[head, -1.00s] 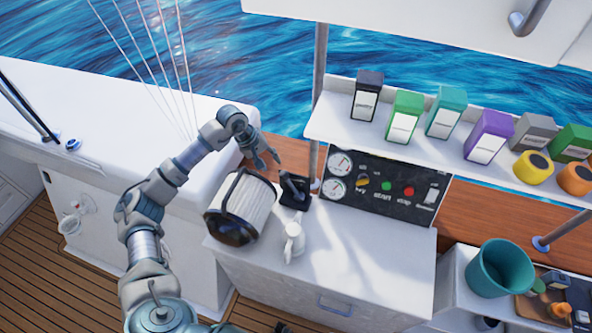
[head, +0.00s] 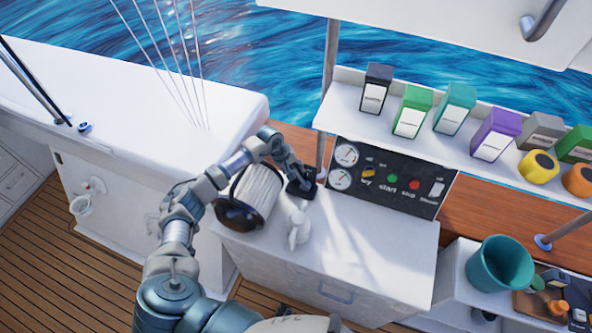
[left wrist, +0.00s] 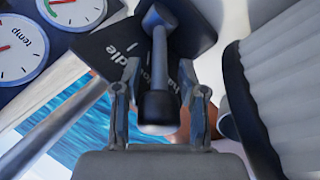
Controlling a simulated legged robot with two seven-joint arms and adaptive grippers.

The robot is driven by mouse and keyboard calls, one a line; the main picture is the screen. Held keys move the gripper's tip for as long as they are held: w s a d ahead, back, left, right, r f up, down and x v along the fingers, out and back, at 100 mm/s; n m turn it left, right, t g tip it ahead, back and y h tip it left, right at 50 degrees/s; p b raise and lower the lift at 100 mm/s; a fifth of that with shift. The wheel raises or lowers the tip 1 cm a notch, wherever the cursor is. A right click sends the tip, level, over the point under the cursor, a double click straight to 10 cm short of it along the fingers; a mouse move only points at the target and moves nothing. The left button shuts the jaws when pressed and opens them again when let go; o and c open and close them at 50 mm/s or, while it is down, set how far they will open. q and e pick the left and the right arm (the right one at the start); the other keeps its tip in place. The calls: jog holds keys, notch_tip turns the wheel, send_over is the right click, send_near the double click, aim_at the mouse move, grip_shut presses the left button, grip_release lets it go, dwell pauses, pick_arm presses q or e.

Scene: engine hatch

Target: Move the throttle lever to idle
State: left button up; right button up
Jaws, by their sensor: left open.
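The throttle lever (left wrist: 159,70) is a dark handle on a black base plate (left wrist: 103,45) marked "idle". In the left wrist view it runs between the two fingers of my open left gripper (left wrist: 160,105), with its rounded knob close to the palm. I cannot tell whether the fingers touch it. In the head view my left gripper (head: 297,175) is over the throttle base (head: 304,190) and hides most of the lever. My right gripper is not in view.
A white ribbed filter (head: 258,190) with black ends stands left of the throttle, close under my left arm. The gauge and switch panel (head: 390,178) is to the right. The white counter (head: 370,240) is clear toward the right.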

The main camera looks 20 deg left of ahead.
pick_arm(q)
jog(key=shift+x, duration=0.75)
grip_shut()
